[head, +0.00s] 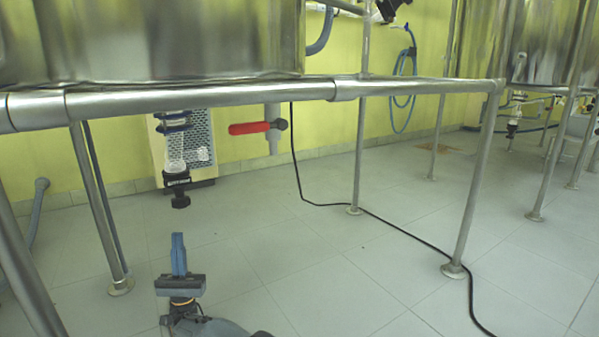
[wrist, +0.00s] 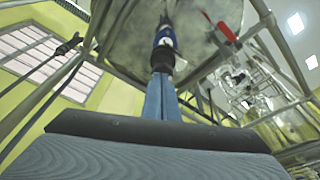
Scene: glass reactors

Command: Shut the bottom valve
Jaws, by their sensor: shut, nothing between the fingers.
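The red lever (head: 250,128) of a valve lies level in the head view, pointing left from its grey valve body (head: 275,125) and crosswise to the short vertical pipe. The red lever also shows at the upper right of the wrist view (wrist: 222,29). To its left hangs a clear glass outlet (head: 175,150) with blue clamps and a black lower fitting (head: 177,185). My gripper (head: 178,238) points up, shut and empty, below that black fitting. In the wrist view my fingers (wrist: 162,80) overlap the fitting's lower end (wrist: 162,58); I cannot tell whether they touch.
A steel frame rail (head: 200,97) runs across in front of the valve, with legs (head: 475,190) down to the floor. A steel vessel (head: 150,40) sits above. A black cable (head: 400,228) trails over the tiled floor. Open floor lies under the frame.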

